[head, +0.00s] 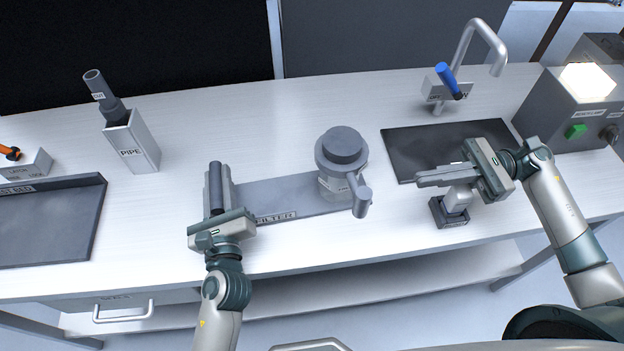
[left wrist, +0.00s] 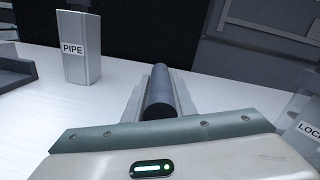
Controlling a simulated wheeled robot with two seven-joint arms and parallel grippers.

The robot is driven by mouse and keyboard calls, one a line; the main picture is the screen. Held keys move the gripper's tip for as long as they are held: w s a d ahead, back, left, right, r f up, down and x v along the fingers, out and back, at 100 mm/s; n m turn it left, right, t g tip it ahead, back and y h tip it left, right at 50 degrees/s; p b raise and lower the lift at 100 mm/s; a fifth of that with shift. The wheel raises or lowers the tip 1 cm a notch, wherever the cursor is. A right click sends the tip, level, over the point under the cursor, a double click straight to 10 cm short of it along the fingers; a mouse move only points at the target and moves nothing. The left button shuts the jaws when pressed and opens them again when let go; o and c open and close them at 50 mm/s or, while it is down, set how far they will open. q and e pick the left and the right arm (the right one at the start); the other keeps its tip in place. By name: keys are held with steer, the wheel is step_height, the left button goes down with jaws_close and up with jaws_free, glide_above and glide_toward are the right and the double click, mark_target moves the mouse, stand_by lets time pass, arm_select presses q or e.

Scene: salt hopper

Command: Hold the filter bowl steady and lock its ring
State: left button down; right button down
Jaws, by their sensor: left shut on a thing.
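The filter bowl (head: 331,184) stands at the right end of a grey base plate labelled FILTER (head: 284,196). A ring with a dark round cap (head: 343,144) sits on top of it, and a grey lug (head: 362,196) sticks out toward the front right. My left gripper (head: 218,189) is at the plate's left end, shut on a dark cylindrical grip (head: 215,176); the grip also shows between the fingers in the left wrist view (left wrist: 160,95). My right gripper (head: 428,178) is right of the bowl, apart from it, fingers pointing left; its finger gap is unclear.
A small pale post on a dark block (head: 449,213) stands just below the right gripper. A dark mat (head: 405,145) lies behind it. A tap (head: 484,35) and a lamp box (head: 570,105) stand at right. A PIPE holder (head: 133,145) and a tray (head: 45,235) are at left.

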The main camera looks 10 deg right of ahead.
steer(key=shift+s+a+f+g, duration=0.3)
steer(key=shift+s+a+f, duration=0.25)
steer(key=shift+a, duration=0.05)
steer(key=shift+a, duration=0.1)
steer(key=a, duration=0.6)
steer(key=shift+s+a, duration=0.35)
steer(key=shift+a, duration=0.15)
